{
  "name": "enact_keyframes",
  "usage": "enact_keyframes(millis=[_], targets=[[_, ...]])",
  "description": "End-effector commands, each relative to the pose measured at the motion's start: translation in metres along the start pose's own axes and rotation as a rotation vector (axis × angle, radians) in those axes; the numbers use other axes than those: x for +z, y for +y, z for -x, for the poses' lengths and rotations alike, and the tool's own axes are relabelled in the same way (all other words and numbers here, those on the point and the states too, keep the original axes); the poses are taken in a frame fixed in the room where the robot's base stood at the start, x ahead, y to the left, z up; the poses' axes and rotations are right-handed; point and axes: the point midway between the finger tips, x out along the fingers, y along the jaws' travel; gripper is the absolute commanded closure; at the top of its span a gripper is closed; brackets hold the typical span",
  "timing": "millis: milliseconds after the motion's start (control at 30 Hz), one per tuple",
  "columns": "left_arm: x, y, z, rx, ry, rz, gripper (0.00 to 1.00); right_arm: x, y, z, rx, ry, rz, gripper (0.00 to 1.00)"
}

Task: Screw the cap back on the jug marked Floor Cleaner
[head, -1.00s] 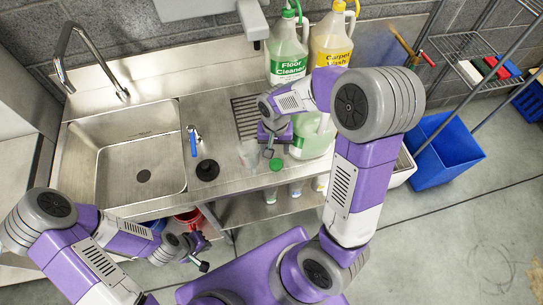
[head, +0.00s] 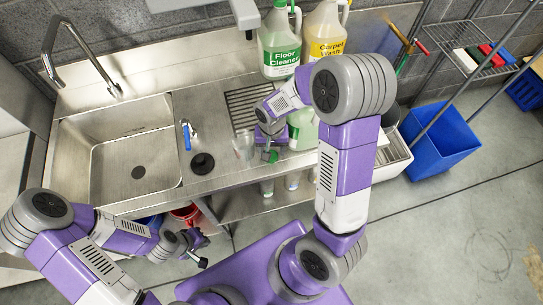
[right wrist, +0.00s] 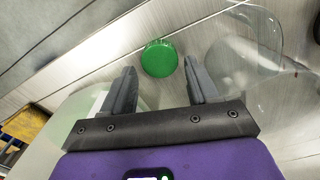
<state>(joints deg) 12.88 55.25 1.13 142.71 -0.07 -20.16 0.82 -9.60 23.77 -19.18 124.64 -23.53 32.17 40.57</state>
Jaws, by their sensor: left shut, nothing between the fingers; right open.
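The green cap (head: 272,157) lies on the steel counter near its front edge; the right wrist view also shows the cap (right wrist: 159,58). My right gripper (head: 268,148) is open just above it. In the right wrist view the cap appears between and just past the fingertips (right wrist: 160,75), not gripped. A jug labelled Floor Cleaner (head: 279,50) stands at the back of the counter, its top cut off by the frame. Another pale green jug (head: 302,130) stands beside the gripper, largely hidden by my arm; its label is unreadable. My left gripper (head: 201,258) is shut and empty, low in front of the counter.
A clear cup (head: 243,147) stands close left of my right gripper. A Carpet Wash jug (head: 323,35) stands at the back. A blue bin (head: 440,145) stands right.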

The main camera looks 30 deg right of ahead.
Motion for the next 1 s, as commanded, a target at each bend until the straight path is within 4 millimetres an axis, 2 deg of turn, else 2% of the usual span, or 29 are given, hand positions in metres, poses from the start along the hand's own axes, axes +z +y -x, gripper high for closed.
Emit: enact_keyframes(millis=[33,133,500,800,1000], targets=[[-0.0001,-0.0012,-0.0031,0.0,0.0,0.0,1.0,0.0004,0.0001,-0.0095,0.001,-0.002,0.0,0.41],[-0.0002,-0.0017,-0.0045,0.0,0.0,0.0,1.0,0.0003,-0.0002,-0.0177,-0.001,-0.001,0.0,0.41],[-0.0002,-0.0015,-0.0041,0.0,0.0,0.0,1.0,0.0001,-0.0007,-0.0187,-0.002,0.0,0.0,0.41],[-0.0002,-0.0016,-0.0041,0.0,0.0,0.0,1.0,0.0001,-0.0007,-0.0186,-0.003,0.0,0.0,0.82],[-0.0002,-0.0015,-0.0041,0.0,0.0,0.0,1.0,0.0,-0.0007,-0.0185,-0.003,0.0,0.0,0.82]])
